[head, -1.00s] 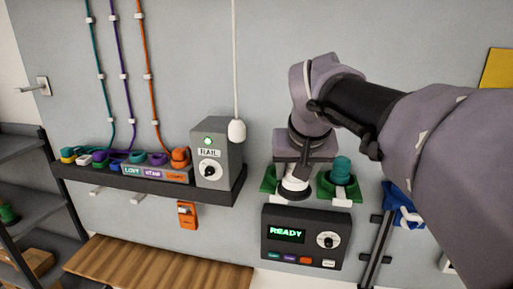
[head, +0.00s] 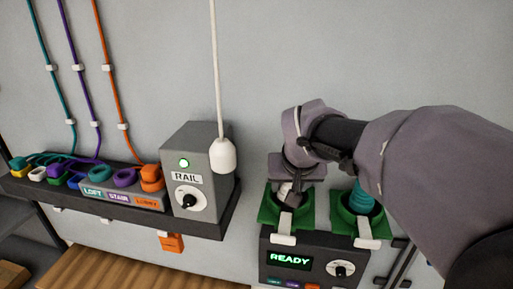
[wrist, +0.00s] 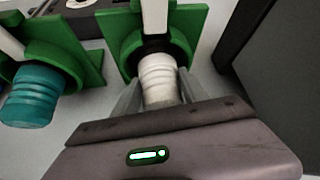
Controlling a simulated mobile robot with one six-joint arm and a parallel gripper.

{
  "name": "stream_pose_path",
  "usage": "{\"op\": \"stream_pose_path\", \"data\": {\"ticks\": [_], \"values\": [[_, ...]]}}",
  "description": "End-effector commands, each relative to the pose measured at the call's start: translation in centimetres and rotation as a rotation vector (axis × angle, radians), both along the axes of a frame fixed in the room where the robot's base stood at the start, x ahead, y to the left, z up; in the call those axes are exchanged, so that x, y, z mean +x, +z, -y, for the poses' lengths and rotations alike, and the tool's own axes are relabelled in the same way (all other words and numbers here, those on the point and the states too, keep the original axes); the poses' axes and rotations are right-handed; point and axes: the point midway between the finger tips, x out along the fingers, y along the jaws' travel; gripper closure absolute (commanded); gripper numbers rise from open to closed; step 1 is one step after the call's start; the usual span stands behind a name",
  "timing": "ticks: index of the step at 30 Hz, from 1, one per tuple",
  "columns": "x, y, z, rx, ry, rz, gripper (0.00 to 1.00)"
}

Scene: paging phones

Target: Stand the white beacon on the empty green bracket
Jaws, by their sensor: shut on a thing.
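My gripper (wrist: 158,92) is shut on the white beacon (wrist: 160,80), with a finger on each side of it. The beacon's dark base sits at the round opening of a green bracket (wrist: 118,38), the left one in the head view (head: 267,212). I cannot tell whether the base is fully seated. In the head view my gripper (head: 290,190) is over this bracket and mostly hides the beacon. The teal beacon (wrist: 32,95) stands in the neighbouring green bracket (wrist: 85,62); it also shows in the head view (head: 362,197).
A dark panel (head: 314,262) reading READY is below the brackets. A grey RAIL box (head: 190,165) stands on a shelf (head: 215,222) at the left, with coloured plugs and cables. A white pull cord (head: 222,155) hangs in front of it. A wooden bench (head: 110,275) lies below.

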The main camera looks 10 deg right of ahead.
Motion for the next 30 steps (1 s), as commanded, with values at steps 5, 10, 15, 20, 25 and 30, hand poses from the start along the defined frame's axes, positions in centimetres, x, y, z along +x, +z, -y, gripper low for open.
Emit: {"op": "stream_pose_path", "data": {"ticks": [5, 10, 15, 20, 25, 30], "values": [[0.0, 0.0, 0.0, 0.000, 0.000, 0.003, 1.00], [0.0, -0.4, 0.0, 0.000, 0.000, 0.003, 1.00], [0.0, -0.3, 0.0, 0.000, 0.000, 0.002, 0.27], [0.0, -0.3, 0.0, 0.000, 0.000, 0.002, 0.27], [-0.4, 0.9, -0.1, 0.000, 0.001, 0.006, 0.27], [-2.9, 4.8, -0.3, 0.000, 0.001, 0.008, 0.27]]}}
